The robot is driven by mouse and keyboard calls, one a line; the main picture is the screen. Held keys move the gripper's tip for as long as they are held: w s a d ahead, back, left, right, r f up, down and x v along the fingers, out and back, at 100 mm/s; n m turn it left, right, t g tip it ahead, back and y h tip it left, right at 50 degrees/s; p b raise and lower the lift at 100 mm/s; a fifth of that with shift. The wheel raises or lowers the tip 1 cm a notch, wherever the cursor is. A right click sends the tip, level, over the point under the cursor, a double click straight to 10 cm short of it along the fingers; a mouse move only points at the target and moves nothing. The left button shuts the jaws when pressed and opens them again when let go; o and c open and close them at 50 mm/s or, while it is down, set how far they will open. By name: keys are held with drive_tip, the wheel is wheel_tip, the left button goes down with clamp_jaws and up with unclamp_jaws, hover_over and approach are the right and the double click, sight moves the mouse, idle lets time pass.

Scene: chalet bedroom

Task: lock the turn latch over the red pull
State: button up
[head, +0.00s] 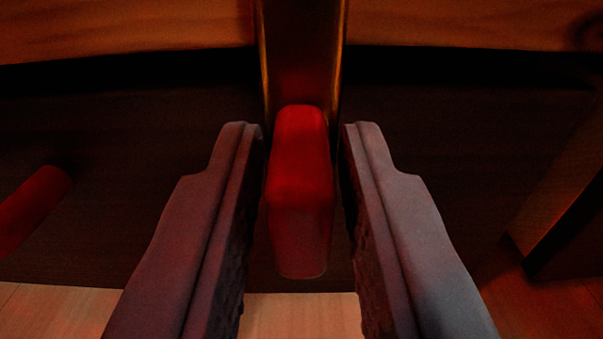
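A red block with rounded edges (300,190) stands upright in the middle of the head view, at the lower end of a dark upright bar with brass-coloured edges (301,50). It may be the handle of the turn latch; I cannot tell for sure. My gripper (303,135) is open, with one finger on each side of the block. Narrow gaps seem to show between the fingers and the block. A second red piece, a rounded bar (32,208), shows at the left edge, partly cut off; it may be the red pull.
A dark wooden front (130,190) lies behind the fingers. A lighter wooden edge (130,25) runs across the top, with a dark gap beneath it. A wooden post (560,190) stands at the right. Pale floorboards (60,310) show at the bottom.

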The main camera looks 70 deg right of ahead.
drive_tip(key=shift+o, duration=1.2)
drive_tip(key=shift+a, duration=0.1)
drive_tip(key=v, duration=1.7)
drive_tip(key=shift+a, duration=0.15)
